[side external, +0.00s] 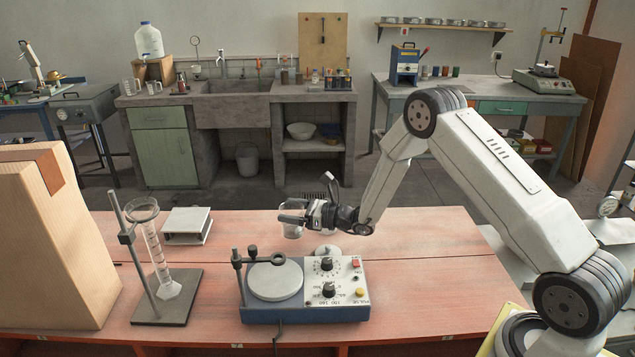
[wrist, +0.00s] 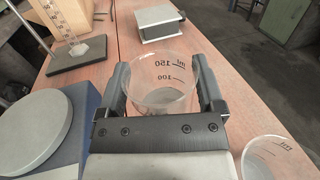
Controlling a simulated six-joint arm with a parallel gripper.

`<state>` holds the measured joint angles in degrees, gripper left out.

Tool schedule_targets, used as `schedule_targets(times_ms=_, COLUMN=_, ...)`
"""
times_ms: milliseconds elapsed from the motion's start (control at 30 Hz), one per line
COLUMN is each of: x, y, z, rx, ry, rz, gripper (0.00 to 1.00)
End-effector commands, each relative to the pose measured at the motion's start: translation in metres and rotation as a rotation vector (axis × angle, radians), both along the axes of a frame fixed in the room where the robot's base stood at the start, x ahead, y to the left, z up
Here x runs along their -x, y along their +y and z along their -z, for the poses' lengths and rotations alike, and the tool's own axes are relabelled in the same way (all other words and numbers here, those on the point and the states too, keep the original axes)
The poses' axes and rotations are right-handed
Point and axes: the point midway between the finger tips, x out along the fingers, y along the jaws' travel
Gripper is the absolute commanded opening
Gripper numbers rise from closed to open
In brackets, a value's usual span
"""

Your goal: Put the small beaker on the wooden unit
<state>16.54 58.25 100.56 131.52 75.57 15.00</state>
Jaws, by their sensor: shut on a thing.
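My gripper (side external: 292,214) is shut on a clear glass beaker (side external: 292,230), held upright above the reddish wooden bench top (side external: 420,245). In the wrist view my gripper's fingers (wrist: 162,75) press both sides of the beaker (wrist: 160,98), which shows 150 and 100 ml marks and looks empty. A second clear beaker (wrist: 272,160) stands at the lower right of the wrist view. I cannot tell for sure which thing is the wooden unit; a tall tan box with a wood-like grain (side external: 40,240) stands at the far left of the bench.
A blue-based plate device (side external: 305,310) with knobs stands in front of the gripper. Left of it are a stand with a glass cylinder (side external: 160,250) and a flat white-topped block (side external: 187,222). The bench between block and gripper is clear.

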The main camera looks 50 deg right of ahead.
Motion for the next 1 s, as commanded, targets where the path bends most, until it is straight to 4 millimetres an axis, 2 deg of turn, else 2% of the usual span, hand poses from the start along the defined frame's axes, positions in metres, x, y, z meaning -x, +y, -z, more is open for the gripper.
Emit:
schedule_targets(times_ms=233, x=-0.005, y=0.0, z=0.006, rx=0.0, ry=0.0, rz=0.0, gripper=0.1)
schedule_targets(times_ms=600, x=-0.005, y=0.0, z=0.036, rx=0.0, ry=-0.001, rz=0.0, gripper=0.1)
schedule_targets(times_ms=1000, x=-0.005, y=0.0, z=0.038, rx=0.0, ry=-0.001, rz=0.0, gripper=0.1)
